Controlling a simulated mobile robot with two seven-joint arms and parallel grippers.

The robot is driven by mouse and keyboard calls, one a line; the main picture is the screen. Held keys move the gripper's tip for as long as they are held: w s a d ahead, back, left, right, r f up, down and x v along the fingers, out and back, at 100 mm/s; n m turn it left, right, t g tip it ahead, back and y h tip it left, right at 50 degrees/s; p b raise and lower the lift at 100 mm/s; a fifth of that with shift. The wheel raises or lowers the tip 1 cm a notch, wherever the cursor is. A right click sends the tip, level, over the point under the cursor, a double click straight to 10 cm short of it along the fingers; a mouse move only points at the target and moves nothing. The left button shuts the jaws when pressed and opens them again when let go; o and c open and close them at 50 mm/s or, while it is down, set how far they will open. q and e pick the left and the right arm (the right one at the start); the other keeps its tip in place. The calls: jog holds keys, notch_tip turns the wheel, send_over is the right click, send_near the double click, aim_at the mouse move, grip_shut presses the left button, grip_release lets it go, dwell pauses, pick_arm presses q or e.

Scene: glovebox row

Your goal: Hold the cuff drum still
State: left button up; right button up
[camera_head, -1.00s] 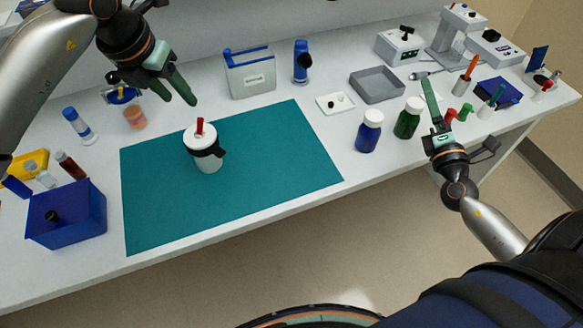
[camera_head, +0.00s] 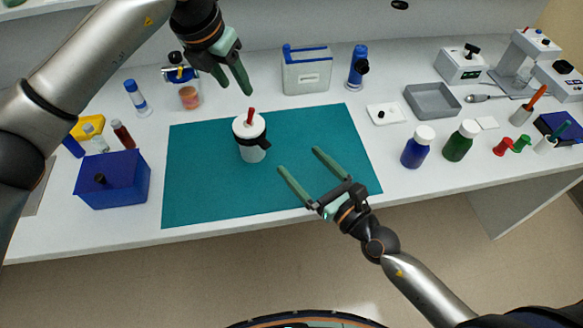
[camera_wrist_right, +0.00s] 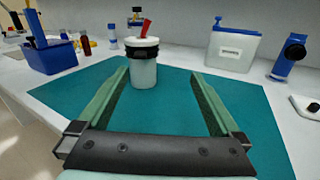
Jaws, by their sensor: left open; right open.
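The cuff drum (camera_head: 252,150) is a white cylinder with a black band, a white lid and a red piece on top. It stands upright on the teal mat (camera_head: 200,190). My left gripper (camera_head: 233,81) is open and empty above and behind the drum, apart from it. My right gripper (camera_head: 299,168) is open and empty over the mat, to the right of the drum and nearer the front edge. In the right wrist view the drum (camera_wrist_right: 144,70) stands ahead, beyond the open fingers (camera_wrist_right: 160,95) and slightly left of centre.
A blue box (camera_head: 113,180) stands left of the mat. A white bin with a blue top (camera_head: 307,75) and a blue-and-white bottle (camera_head: 357,68) stand behind it. Blue (camera_head: 416,150) and green (camera_head: 459,144) bottles stand to its right. The mat around the drum is clear.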

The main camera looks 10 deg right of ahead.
aim_at(259, 140)
jog(key=a+n, duration=0.1)
jog(key=a, duration=0.1)
jog(key=shift+s+a+y, duration=0.1)
jog(key=shift+a+y, duration=0.3)
jog(key=shift+a+n, duration=0.25)
jog(key=shift+n, duration=0.05)
jog(key=x, duration=1.2)
jog(key=shift+f, duration=0.2)
jog(key=shift+c, duration=0.2)
jog(key=c, duration=1.1)
